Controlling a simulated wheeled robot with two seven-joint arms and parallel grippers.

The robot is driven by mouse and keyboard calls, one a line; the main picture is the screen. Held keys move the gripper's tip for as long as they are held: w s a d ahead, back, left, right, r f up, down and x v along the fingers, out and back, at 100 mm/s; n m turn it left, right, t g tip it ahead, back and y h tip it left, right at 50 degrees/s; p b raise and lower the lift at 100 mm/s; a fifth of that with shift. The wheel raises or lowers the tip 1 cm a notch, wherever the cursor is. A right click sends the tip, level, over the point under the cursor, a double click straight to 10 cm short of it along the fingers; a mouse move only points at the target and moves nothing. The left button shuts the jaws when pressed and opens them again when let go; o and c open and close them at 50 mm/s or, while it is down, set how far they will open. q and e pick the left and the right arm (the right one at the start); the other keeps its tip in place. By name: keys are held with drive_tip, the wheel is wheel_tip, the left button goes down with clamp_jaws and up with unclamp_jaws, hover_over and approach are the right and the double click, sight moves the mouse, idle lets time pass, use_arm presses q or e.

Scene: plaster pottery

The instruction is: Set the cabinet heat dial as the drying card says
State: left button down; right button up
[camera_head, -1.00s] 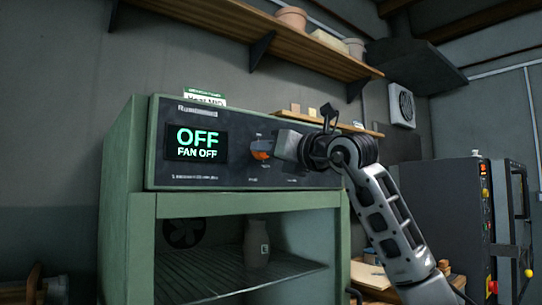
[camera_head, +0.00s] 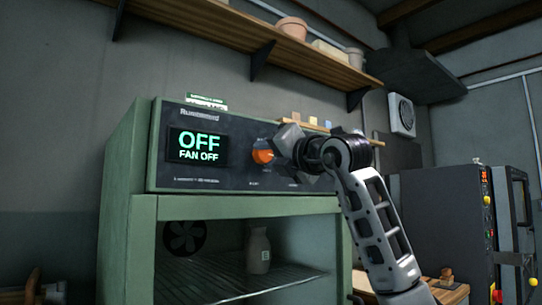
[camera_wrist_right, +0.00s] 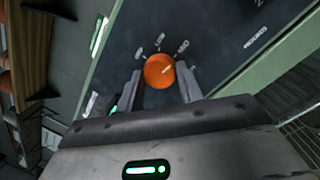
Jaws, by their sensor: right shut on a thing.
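The green drying cabinet (camera_head: 146,250) has a dark front panel whose screen (camera_head: 198,147) reads OFF and FAN OFF. The orange heat dial (camera_head: 263,155) sits on the panel right of the screen. My right gripper (camera_head: 278,151) is at the dial and partly covers it. In the right wrist view the orange dial (camera_wrist_right: 160,70) lies between the two fingers (camera_wrist_right: 160,84), with a light pointer mark and small labels around it. The gripper is shut on it. A green and white card (camera_head: 207,101) stands on the cabinet top; its text is too small to read. My left gripper is out of view.
A pale vase (camera_head: 258,250) stands on the wire rack (camera_head: 225,283) inside the cabinet. A wooden shelf (camera_head: 235,35) with pots hangs above. A dark machine (camera_head: 445,215) with coloured buttons stands at the right.

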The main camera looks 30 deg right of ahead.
drive_tip(key=shift+r, duration=0.1)
drive_tip(key=o, duration=1)
drive_tip(key=shift+s, duration=0.1)
drive_tip(key=shift+s, duration=0.25)
use_arm(q)
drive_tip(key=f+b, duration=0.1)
drive_tip(key=b, duration=0.2)
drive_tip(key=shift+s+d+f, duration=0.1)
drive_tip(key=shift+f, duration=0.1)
use_arm(e)
drive_tip(key=s, duration=0.5)
drive_tip(key=s+f, duration=0.1)
drive_tip(key=s, duration=0.4)
drive_tip(key=s+d+f, duration=0.1)
drive_tip(key=s, duration=0.4)
drive_tip(key=shift+s+f, duration=0.1)
drive_tip(key=shift+f, duration=0.1)
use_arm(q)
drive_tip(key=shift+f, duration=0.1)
